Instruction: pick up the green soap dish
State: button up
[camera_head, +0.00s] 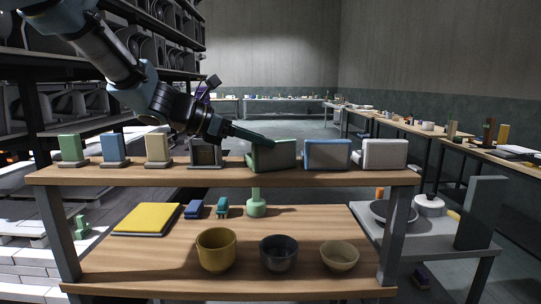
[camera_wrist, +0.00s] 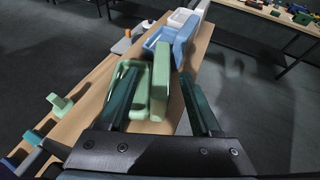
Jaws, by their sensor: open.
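The green soap dish (camera_head: 275,157) stands on the upper board, right of its middle, first in a row with a blue one (camera_head: 327,155) and a white one (camera_head: 384,155). In the wrist view, its upright green back (camera_wrist: 161,84) and shallow rimmed tray (camera_wrist: 138,104) show. My gripper (camera_head: 268,142) reaches in from the left at the dish's top. In the wrist view, my gripper (camera_wrist: 158,70) is open, one dark green finger on each side of the upright back, the left one over the tray. I cannot tell whether the fingers touch it.
Left on the upper board stand green (camera_head: 71,148), blue (camera_head: 113,147) and beige (camera_head: 157,147) upright pieces and a dark framed piece (camera_head: 206,154). Grey shelving stands behind on the left.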

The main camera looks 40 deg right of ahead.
aim_at(275, 139)
jog(key=p+x, duration=0.1)
jog(key=x, duration=0.3)
jog(key=shift+s+d, duration=0.1)
jog(key=shift+d, duration=0.1)
jog(key=shift+c, duration=0.2)
grip_shut()
jog(key=shift+r, duration=0.1)
dwell(0.9)
